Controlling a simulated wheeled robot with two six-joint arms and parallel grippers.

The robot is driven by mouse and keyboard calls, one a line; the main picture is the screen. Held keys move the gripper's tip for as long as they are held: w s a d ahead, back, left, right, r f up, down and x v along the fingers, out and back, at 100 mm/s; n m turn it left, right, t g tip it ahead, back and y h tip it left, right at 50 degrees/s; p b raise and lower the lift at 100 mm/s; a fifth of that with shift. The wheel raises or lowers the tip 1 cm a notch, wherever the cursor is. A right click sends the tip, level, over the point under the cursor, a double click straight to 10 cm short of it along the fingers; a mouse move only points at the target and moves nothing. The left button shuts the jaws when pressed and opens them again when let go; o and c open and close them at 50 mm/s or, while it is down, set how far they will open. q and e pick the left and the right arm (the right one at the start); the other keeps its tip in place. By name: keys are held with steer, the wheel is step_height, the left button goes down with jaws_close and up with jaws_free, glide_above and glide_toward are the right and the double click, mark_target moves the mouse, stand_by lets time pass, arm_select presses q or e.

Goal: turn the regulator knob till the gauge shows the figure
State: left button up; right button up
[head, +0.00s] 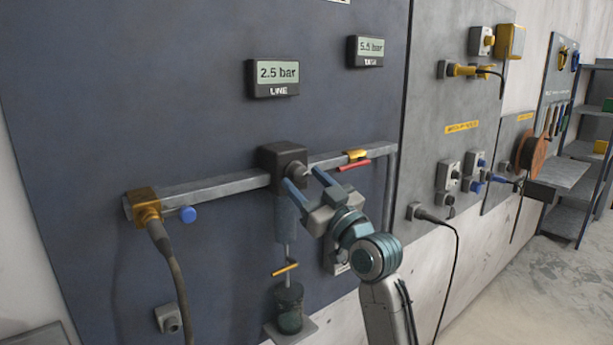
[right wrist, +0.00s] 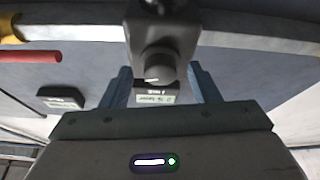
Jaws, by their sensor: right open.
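The regulator (head: 278,158) is a dark block on a grey pipe on the blue panel. My right gripper (head: 302,179) is open in front of the regulator. In the right wrist view the two blue fingers (right wrist: 160,72) show to the left and right of the knob, with gaps, not gripping it. The gauge labelled LINE (head: 278,76) reads 2.5 bar. A second display (head: 370,49) reads 5.5 bar; its label is too small to read surely. My left gripper is out of view.
The pipe (head: 225,186) runs across the panel, with a yellow fitting and hose (head: 147,208) at left. A red lever (head: 353,165) sits right of the regulator. Sockets (head: 447,177) and shelves (head: 590,150) stand farther right.

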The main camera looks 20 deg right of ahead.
steer(key=shift+w, duration=0.1)
steer(key=c, duration=1)
steer(key=shift+m, duration=0.3)
steer(key=o, duration=1)
